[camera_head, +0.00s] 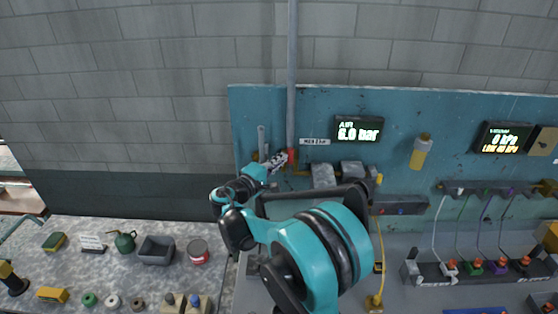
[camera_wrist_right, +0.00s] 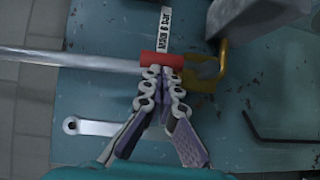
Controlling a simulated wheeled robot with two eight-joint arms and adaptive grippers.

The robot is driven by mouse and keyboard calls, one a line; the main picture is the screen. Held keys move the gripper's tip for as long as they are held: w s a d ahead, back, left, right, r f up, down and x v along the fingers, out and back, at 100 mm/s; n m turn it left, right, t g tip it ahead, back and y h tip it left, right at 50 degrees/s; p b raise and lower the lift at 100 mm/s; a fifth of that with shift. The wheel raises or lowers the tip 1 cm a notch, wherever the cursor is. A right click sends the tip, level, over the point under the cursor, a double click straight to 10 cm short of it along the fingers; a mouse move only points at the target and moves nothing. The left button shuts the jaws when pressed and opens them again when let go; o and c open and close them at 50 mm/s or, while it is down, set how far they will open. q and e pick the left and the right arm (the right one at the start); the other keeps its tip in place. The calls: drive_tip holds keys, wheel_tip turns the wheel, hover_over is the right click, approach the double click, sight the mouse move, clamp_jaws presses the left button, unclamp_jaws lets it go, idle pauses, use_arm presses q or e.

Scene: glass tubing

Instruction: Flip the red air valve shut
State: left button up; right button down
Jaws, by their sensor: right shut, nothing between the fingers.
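A red valve part (camera_head: 291,157) sits at the foot of the grey vertical pipe on the teal panel, beside a brass fitting. It shows in the right wrist view as a red sleeve (camera_wrist_right: 160,60) at the pipe's end. My right gripper (camera_head: 278,160) is shut and empty, just left of the red part in the head view. In the right wrist view its fingertips (camera_wrist_right: 162,88) are right at the red part; I cannot tell whether they touch. A flat grey bar with a hole (camera_wrist_right: 92,127) lies left of the fingers, partly hidden. My left gripper is not in view.
An air display (camera_head: 358,129) reading 6.0 bar hangs right of the pipe (camera_head: 292,70). Grey blocks (camera_head: 323,174) sit right of the valve. A grey bin (camera_head: 157,250) and a red can (camera_head: 198,251) stand on the left bench. A yellow bottle (camera_head: 420,151) hangs on the panel.

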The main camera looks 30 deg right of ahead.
drive_tip(key=shift+s+d+r+m+y, duration=0.2)
drive_tip(key=shift+m+y, duration=0.1)
drive_tip(key=shift+m, duration=0.1)
drive_tip(key=shift+s+d+r+m+y+p, duration=0.15)
drive_tip(key=shift+s+d+m+y+p, duration=0.1)
drive_tip(key=shift+d+m+y+p, duration=0.25)
drive_tip(key=shift+s+d+r+m+y+p, duration=0.15)
drive_tip(key=shift+s+d+m+y+p, duration=0.15)
drive_tip(key=shift+d+m+p, duration=0.25)
drive_tip(key=s+d+f+m+t+y, duration=0.1)
drive_tip(key=s+d+f+m+y, duration=0.2)
drive_tip(key=d+m+y, duration=0.3)
drive_tip(key=shift+s+f+m+t+y+b, duration=0.3)
drive_tip(key=shift+s+f+m+t+y, duration=0.1)
drive_tip(key=shift+f+m+y, duration=0.35)
drive_tip(key=shift+d+f, duration=0.1)
